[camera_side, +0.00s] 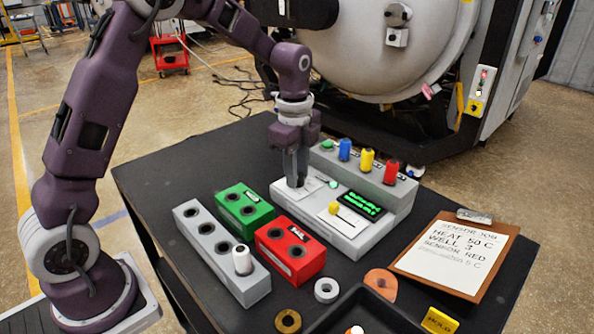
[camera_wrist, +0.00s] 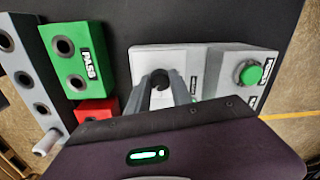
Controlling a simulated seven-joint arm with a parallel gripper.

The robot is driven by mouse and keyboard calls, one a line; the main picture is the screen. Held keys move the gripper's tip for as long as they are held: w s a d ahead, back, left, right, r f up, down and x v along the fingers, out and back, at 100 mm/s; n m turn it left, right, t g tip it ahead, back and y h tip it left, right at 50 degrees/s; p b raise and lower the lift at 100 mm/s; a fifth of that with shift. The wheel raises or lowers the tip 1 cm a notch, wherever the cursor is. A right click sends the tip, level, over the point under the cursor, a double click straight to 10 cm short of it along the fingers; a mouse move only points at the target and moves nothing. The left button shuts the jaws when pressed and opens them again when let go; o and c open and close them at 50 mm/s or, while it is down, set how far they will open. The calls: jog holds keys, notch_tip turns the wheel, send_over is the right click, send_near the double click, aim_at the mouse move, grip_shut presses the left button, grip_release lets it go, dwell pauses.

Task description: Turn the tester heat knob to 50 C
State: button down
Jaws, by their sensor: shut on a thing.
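The tester (camera_side: 345,241) is a pale grey box on the black table, with a lit green display (camera_side: 361,205) whose reading I cannot make out. My gripper (camera_side: 295,184) points down at the tester's left end and is shut on the heat knob. In the wrist view the dark knob (camera_wrist: 160,75) shows between the fingers; its pointer and scale are mostly hidden. A clipboard (camera_side: 458,256) at the right carries a note with "HEAT 50 C", "WELL 3" and "SENSOR RED".
Blue, yellow and red sensors (camera_side: 391,172) and a green button (camera_side: 327,145) stand on the tester's raised back. A yellow-tipped lever (camera_side: 334,208) is near the display. Green (camera_side: 244,210), red (camera_side: 290,252) and grey (camera_side: 221,256) holed blocks stand left and in front.

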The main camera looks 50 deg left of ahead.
jog(key=n, duration=0.6)
jog(key=shift+n, duration=0.4)
jog(key=n, duration=0.3)
jog(key=shift+n, duration=0.3)
jog(key=n, duration=0.3)
jog(key=shift+d+n, duration=0.1)
jog(key=shift+n, duration=0.2)
jog(key=n, duration=0.6)
jog(key=shift+w+g, duration=0.1)
jog(key=shift+g, duration=0.3)
jog(key=n, duration=0.6)
jog(key=shift+n, duration=0.4)
jog(key=c, duration=1.1)
grip_release()
jog(key=shift+c, duration=0.2)
